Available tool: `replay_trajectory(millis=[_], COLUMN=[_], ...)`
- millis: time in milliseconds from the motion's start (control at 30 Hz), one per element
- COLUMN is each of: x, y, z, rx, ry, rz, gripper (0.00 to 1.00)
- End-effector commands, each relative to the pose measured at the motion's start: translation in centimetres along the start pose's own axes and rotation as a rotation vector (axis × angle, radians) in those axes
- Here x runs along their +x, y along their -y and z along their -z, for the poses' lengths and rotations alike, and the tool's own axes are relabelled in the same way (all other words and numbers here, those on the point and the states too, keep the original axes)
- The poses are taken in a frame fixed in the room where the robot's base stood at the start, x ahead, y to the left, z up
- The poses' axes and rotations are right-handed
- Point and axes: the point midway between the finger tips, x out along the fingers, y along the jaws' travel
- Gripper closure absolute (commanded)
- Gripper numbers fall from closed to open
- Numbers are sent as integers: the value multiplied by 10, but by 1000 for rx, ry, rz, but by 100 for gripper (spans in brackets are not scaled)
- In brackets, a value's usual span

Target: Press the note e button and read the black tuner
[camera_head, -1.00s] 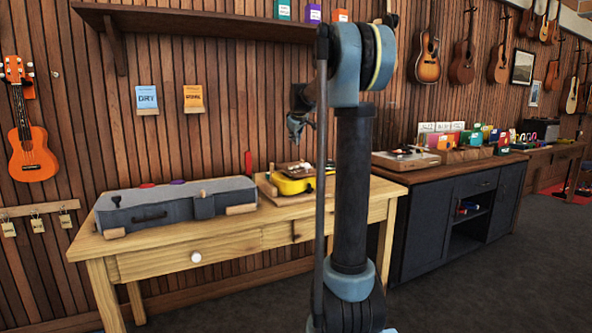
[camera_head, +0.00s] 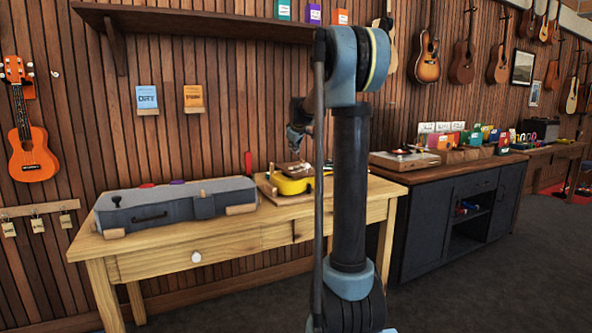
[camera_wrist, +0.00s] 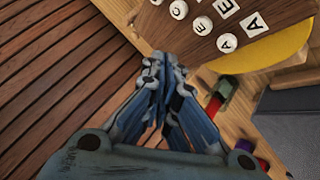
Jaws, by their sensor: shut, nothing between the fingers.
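In the wrist view, white round buttons stand in a row on a brown wooden board (camera_wrist: 218,37). The E button (camera_wrist: 203,26) lies between the C button (camera_wrist: 178,9) and the A button (camera_wrist: 227,43). White letter cards, including an A card (camera_wrist: 254,24), lie beside them. My gripper (camera_wrist: 154,62) is shut and empty, off the board's near edge and apart from the buttons. In the head view, my gripper (camera_head: 295,148) hangs just above the board and the yellow body (camera_head: 292,185), partly behind my arm. I cannot make out a black tuner for certain.
A long grey case (camera_head: 175,208) lies on the wooden table (camera_head: 215,242), left of the yellow body. A dark cabinet (camera_head: 455,225) stands to the right. A shelf (camera_head: 200,24) is above. Small red and green items (camera_wrist: 222,88) sit near the gripper in the wrist view.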

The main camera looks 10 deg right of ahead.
Motion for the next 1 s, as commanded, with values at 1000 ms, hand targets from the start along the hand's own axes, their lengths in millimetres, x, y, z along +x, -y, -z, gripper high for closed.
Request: replay_trajectory(millis=[1000], x=[29], y=[21], z=[-22], rx=[0], ry=[0], rz=[0], gripper=[100])
